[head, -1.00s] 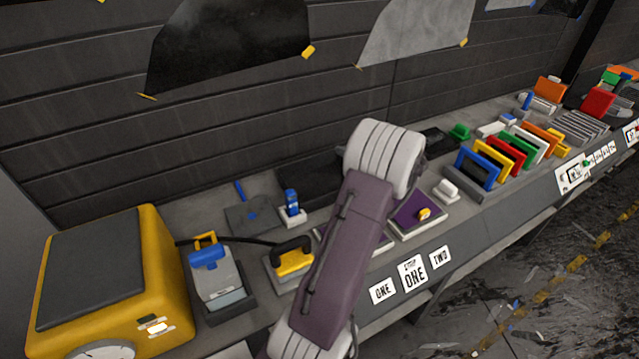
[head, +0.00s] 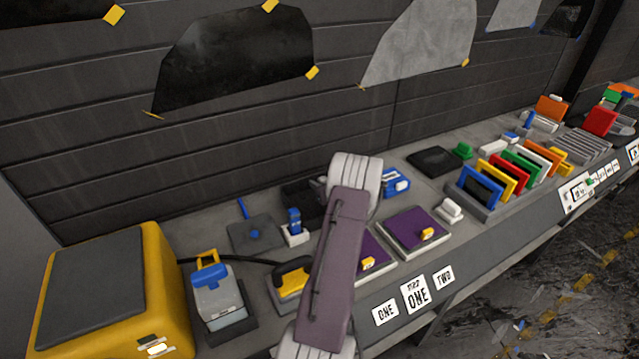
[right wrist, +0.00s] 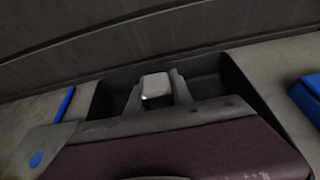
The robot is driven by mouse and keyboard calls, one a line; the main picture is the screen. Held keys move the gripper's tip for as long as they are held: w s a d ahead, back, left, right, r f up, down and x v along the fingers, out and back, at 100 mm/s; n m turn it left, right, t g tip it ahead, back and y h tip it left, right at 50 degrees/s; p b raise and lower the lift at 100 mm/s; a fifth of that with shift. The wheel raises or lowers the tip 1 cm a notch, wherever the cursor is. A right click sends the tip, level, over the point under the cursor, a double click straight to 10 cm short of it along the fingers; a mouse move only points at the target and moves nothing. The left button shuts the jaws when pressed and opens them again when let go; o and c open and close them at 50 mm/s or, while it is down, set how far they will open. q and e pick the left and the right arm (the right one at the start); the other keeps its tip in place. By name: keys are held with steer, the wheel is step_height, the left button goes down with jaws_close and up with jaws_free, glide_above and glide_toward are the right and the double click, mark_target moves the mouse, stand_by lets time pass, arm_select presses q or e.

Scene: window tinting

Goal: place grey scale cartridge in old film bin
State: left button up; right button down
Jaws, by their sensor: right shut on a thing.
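A small light-grey block (right wrist: 156,87), which looks like the grey scale cartridge, is between the two fingers of my right gripper (right wrist: 157,92) in the right wrist view. The gripper is shut on it. Block and fingertips appear over a black open tray (right wrist: 245,88), likely the old film bin; I cannot tell the height above its floor. In the head view the tray (head: 298,189) is partly hidden behind my right arm, and the gripper and cartridge are hidden there too. My left gripper is not in view.
A blue tool (head: 396,182) lies right of the tray; a blue-handled item (head: 294,224) stands in front of it. Purple pads (head: 410,230), a yellow-handled tool (head: 293,275) and a coloured card rack (head: 480,200) share the bench. The dark panelled wall rises close behind.

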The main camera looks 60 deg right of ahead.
steer(key=shift+a, duration=0.1)
steer(key=c, duration=1.1)
jaws_free()
steer(key=shift+f, duration=0.1)
steer(key=shift+r, duration=0.25)
steer(key=b+v, duration=0.1)
steer(key=v, duration=1.1)
steer(key=shift+s, duration=0.1)
